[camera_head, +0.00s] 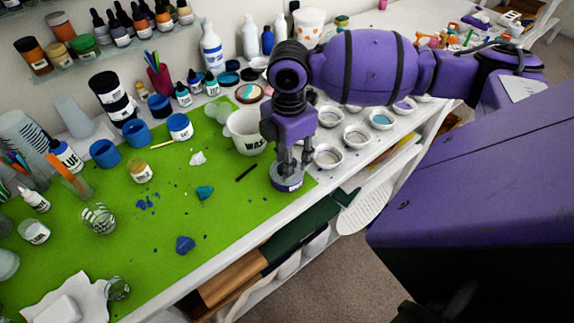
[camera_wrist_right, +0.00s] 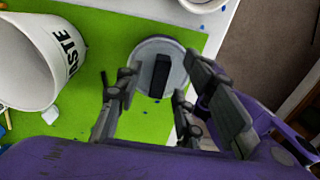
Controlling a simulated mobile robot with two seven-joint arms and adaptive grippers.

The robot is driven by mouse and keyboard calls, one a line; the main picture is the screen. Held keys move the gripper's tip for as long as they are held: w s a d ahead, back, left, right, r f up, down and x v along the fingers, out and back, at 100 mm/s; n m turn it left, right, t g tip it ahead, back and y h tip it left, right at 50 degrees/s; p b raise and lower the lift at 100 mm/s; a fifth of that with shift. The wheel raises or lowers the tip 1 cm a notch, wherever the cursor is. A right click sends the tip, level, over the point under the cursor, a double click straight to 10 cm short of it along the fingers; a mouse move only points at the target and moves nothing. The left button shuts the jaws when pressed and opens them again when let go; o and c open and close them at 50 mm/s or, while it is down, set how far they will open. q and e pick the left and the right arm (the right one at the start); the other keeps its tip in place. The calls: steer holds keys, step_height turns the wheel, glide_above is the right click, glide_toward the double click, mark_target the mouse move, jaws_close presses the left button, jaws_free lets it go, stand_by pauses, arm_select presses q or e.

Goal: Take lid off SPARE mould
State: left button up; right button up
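The SPARE mould (camera_head: 289,186) is a small round container with a dark label, too small to read for sure, at the front edge of the green mat. A round grey lid (camera_wrist_right: 145,84) with a dark upright bar handle (camera_wrist_right: 161,71) sits on it. My right gripper (camera_head: 293,163) points down right above the lid. In the right wrist view its fingers stand open on either side of the handle, with gaps showing. The fingers partly hide the lid in the head view. My left gripper is not in view.
A white WASTE tub (camera_head: 247,131) stands close behind and left of the mould. Several white round moulds (camera_head: 328,156) stand on the bare table to the right. Blue cups (camera_head: 105,153), bottles and jars crowd the back left. The middle of the green mat (camera_head: 150,235) has scraps but is mostly free.

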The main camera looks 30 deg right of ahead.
steer(key=shift+f, duration=0.3)
jaws_close()
steer(key=shift+r, duration=0.1)
